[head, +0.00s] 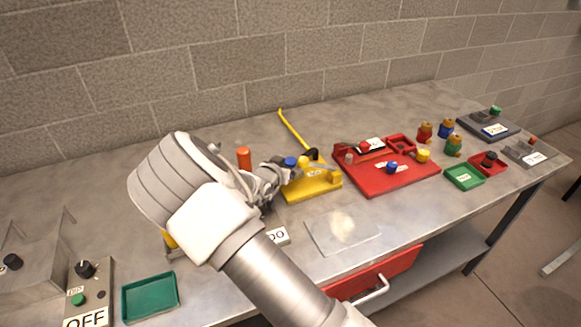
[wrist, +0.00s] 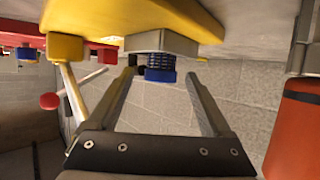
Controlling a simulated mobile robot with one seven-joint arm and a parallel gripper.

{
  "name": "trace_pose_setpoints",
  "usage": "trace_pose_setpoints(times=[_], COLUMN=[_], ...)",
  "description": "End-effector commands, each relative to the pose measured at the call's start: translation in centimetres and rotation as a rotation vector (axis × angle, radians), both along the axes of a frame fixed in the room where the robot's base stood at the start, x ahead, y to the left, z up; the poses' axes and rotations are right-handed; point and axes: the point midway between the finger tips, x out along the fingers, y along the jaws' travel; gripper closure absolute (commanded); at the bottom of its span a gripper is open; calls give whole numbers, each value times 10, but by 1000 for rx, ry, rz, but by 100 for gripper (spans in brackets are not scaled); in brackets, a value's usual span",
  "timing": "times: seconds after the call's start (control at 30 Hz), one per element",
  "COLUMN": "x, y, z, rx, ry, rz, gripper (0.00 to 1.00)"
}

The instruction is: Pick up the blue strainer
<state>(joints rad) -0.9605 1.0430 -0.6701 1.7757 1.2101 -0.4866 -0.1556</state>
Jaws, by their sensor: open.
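The blue strainer (head: 291,162) looks like a small ribbed blue cylinder on the yellow fixture (head: 318,187). In the wrist view, which is upside down, the blue strainer (wrist: 160,74) hangs below a grey block (wrist: 160,43) on the yellow base (wrist: 185,14). My gripper (head: 280,172) is at the left side of the fixture in the head view. In the wrist view, my gripper (wrist: 160,76) is open, with one finger on each side of the strainer and visible gaps between. I cannot tell how far the fingertips reach along it.
An orange cylinder (head: 244,158) stands close behind my wrist; it also shows at the right of the wrist view (wrist: 294,130). A yellow rod (head: 293,130) rises behind the fixture. A red board (head: 385,180) with knobs is to the right. A clear sheet (head: 342,231) lies in front.

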Motion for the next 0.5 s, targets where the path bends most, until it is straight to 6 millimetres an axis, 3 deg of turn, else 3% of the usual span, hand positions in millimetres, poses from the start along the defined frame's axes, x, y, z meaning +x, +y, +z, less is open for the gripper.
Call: trace_pose_setpoints(times=[0.2, 0.5], x=[1, 1], y=[0, 0], z=[0, 0], rx=[0, 0], ry=[0, 0], rz=[1, 1], gripper=[19, 73])
